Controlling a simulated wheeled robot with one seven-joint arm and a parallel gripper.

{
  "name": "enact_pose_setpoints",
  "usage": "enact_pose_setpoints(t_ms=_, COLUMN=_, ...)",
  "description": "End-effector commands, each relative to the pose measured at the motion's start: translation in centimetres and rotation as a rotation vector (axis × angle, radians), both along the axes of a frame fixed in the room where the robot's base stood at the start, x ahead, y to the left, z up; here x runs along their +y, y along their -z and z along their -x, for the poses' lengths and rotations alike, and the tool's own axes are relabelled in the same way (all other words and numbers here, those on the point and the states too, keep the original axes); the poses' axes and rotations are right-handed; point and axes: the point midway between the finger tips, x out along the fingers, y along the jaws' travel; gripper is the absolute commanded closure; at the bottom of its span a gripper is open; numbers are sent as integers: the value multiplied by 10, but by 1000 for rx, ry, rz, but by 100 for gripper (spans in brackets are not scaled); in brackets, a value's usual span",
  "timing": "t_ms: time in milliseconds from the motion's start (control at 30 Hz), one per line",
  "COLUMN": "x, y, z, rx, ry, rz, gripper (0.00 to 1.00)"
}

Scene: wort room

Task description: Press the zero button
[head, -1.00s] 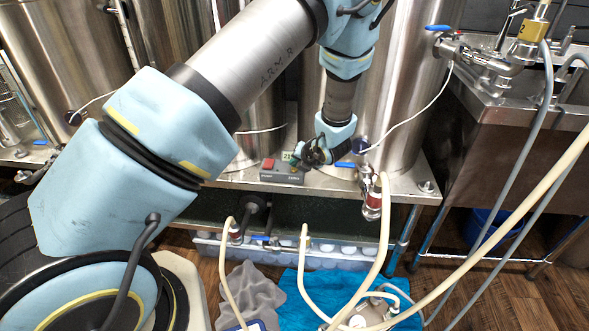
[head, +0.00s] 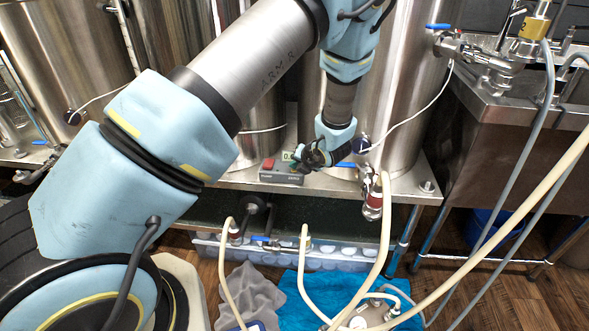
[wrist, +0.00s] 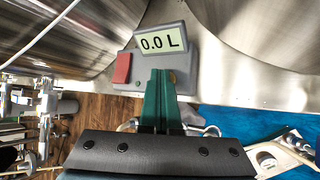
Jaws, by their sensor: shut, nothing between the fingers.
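A grey meter box (head: 275,176) stands on the steel shelf in the head view; it also shows in the wrist view (wrist: 187,68). Its display (wrist: 161,42) reads 0.0 L. A red button (wrist: 122,68) sits on its left side, left of my fingers. My gripper (wrist: 160,74) is shut and empty, its green fingers pointing at the box's front face below the display. The fingers cover part of that face, and I see no button labelled zero. I cannot tell whether the fingertips touch the box. In the head view my gripper (head: 294,165) is at the box's right part.
Steel tanks (head: 400,100) rise behind and beside the box. A valve with a red fitting (head: 373,200) and a pale hose stand to the right. A white cable (head: 425,105) hangs nearby. Below the shelf are a blue cloth (head: 300,290) and a grey cloth (head: 250,290).

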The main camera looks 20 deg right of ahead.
Motion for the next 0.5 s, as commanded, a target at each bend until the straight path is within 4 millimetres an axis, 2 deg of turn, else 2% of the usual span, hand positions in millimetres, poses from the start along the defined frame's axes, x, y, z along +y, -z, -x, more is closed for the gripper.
enact_pose_setpoints(t_ms=500, x=0, y=-18, z=1, rx=1, ry=0, rz=-1, gripper=100)
